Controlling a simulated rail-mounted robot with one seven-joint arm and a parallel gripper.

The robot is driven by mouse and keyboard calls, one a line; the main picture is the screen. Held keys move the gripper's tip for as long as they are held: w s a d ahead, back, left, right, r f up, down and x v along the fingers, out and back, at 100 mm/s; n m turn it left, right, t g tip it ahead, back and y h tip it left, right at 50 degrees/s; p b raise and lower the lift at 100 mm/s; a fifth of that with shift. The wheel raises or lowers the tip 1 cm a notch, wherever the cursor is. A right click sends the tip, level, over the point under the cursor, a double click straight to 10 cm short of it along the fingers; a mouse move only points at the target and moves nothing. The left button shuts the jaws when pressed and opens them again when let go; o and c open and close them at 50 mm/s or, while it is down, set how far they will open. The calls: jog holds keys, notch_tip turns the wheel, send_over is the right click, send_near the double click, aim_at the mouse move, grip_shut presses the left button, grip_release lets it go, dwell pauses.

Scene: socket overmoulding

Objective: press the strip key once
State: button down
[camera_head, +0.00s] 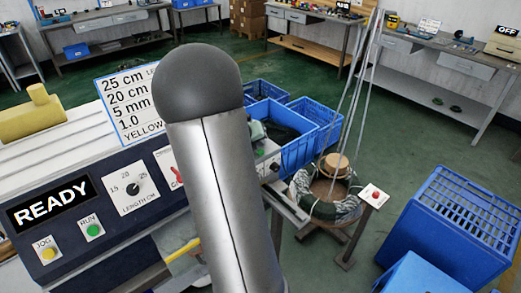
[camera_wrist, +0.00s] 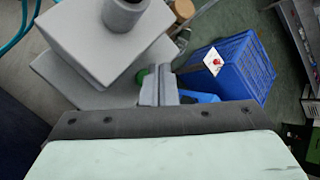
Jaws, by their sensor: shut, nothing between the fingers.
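The control panel (camera_head: 95,215) of the bench machine carries a lit READY display (camera_head: 50,203), a yellow JOG button (camera_head: 48,253), a green RUN button (camera_head: 93,230) and a LENGTH dial (camera_head: 133,188). Further right, partly behind my arm, a small box (camera_head: 266,165) has a green button (camera_head: 260,152). I cannot read a strip label on any key. In the wrist view my gripper (camera_wrist: 158,88) is shut and empty. A small green thing (camera_wrist: 141,76) shows just left of its fingers; I cannot tell whether they touch.
A red button on a stand (camera_head: 374,195) is beside a wire coil (camera_head: 325,195); the button also shows in the wrist view (camera_wrist: 213,62). Blue crates (camera_head: 445,230) stand at the right and more blue bins (camera_head: 300,145) behind my arm. Green floor is open at the back.

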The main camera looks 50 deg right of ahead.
aim_at(259, 153)
notch_tip(259, 153, up, 4)
jog(key=p, duration=0.4)
jog(key=shift+r, duration=0.25)
dwell(0.6)
